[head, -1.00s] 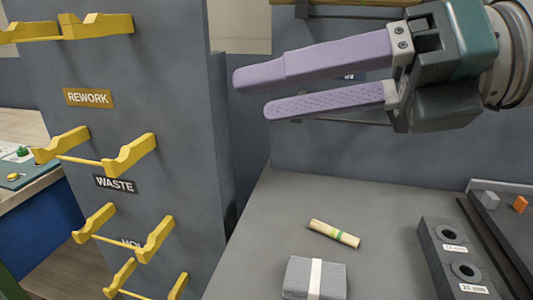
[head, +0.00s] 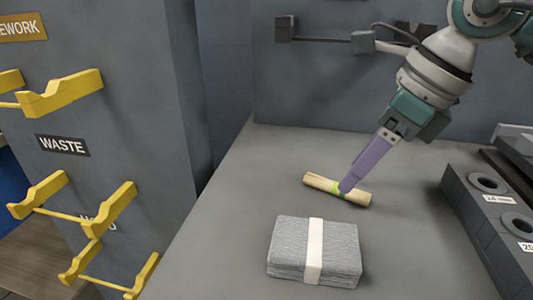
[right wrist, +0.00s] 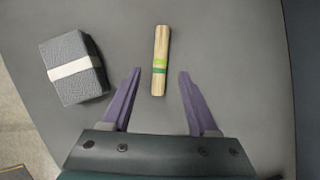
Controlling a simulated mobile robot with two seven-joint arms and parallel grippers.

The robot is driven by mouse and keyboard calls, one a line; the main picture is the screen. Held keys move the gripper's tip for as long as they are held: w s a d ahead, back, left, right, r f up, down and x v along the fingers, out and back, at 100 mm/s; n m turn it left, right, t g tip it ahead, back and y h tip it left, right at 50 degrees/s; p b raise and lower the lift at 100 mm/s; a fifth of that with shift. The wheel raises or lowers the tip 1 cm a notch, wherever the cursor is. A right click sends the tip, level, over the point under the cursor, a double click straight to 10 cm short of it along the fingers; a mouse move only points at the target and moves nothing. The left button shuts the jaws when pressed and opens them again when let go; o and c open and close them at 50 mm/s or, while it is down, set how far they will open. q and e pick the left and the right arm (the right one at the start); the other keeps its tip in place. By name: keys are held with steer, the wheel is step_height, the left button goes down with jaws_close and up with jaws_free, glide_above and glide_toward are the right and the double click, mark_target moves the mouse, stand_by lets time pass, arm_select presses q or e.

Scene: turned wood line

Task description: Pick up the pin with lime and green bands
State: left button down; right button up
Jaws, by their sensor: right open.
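The pin (head: 322,183) is a short pale wooden rod with lime and green bands. It lies on the grey bench top, behind the grey cloth bundle. In the right wrist view the pin (right wrist: 160,55) lies ahead of and between the two fingers, touching neither. My right gripper (head: 346,188) reaches down over the pin from the upper right, and its purple finger covers part of the bands in the head view. In the right wrist view the right gripper (right wrist: 159,72) is open and empty. My left gripper is not in view.
A grey cloth bundle with a white strap (head: 314,252) lies just in front of the pin. A dark block with round holes (head: 489,215) stands at the right. A grey panel with yellow racks (head: 68,92) and a WASTE label stands at the left. The bench around the pin is otherwise clear.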

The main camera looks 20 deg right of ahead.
steer(key=shift+x, duration=1.55)
jaws_close()
